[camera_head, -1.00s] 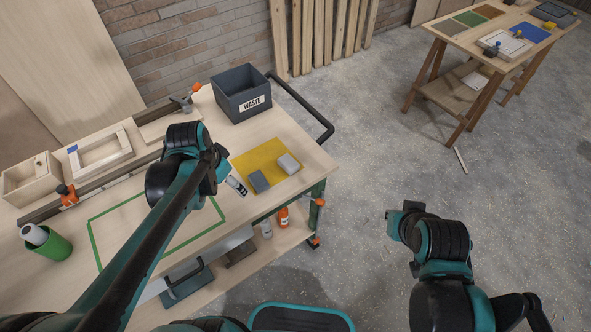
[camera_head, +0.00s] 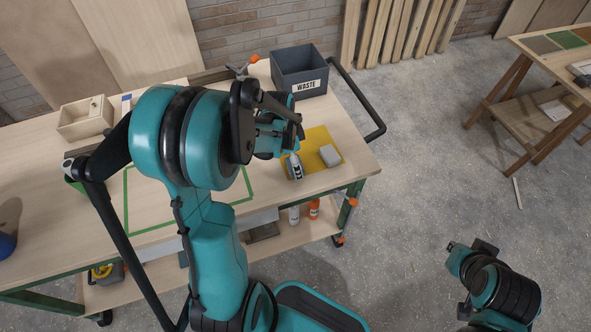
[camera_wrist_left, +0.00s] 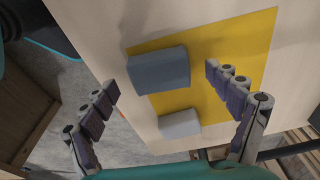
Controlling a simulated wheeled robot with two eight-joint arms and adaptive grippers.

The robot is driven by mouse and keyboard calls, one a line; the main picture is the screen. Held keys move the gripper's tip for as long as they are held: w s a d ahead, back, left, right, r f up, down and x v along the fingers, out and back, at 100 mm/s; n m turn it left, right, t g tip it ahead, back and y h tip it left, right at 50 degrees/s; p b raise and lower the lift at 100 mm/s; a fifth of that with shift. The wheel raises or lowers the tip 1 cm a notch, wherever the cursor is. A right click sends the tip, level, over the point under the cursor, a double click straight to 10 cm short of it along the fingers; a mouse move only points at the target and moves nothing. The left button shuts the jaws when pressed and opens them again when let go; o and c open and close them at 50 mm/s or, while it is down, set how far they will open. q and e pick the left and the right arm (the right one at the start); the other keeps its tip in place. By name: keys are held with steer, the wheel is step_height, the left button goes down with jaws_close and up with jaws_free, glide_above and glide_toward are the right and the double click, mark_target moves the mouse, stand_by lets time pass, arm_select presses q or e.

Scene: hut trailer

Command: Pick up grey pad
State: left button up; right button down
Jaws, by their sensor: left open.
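A dark grey pad (camera_wrist_left: 158,70) and a light grey pad (camera_wrist_left: 180,124) lie apart on a yellow mat (camera_wrist_left: 245,50) in the left wrist view. My left gripper (camera_wrist_left: 161,79) is open, its fingers wide apart, with the dark pad in the gap between the tips and the light pad lower in the picture. No touch shows. In the head view my left gripper (camera_head: 295,166) is over the mat (camera_head: 318,137) and mostly covers the dark pad; the light pad (camera_head: 330,155) is clear to its right. My right gripper (camera_head: 455,250) hangs away from the bench, its jaws unclear.
The bench (camera_head: 360,170) holds a dark waste bin (camera_head: 300,72) behind the mat and a wooden box (camera_head: 85,118) at the left. A black rail (camera_head: 362,100) runs along its right end. Open floor lies right of the bench.

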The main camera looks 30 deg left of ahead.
arm_select(q)
steer(key=shift+w+f, duration=0.1)
steer(key=shift+f, duration=0.4)
steer(key=shift+r, duration=0.1)
steer(key=c, duration=1)
steer(key=shift+r, duration=0.1)
steer(key=shift+c, duration=0.2)
step_height(320, 180, up, 4)
steer(key=p, duration=0.2)
steer(key=shift+r+p, duration=0.25)
steer(key=shift+p, duration=0.1)
steer(key=s+d+r+p, duration=0.2)
steer(key=d+r, duration=0.4)
steer(key=d, duration=0.5)
steer(key=shift+s+d+r+p, duration=0.15)
steer(key=shift+s+d+p, duration=0.1)
steer(key=shift+p, duration=0.65)
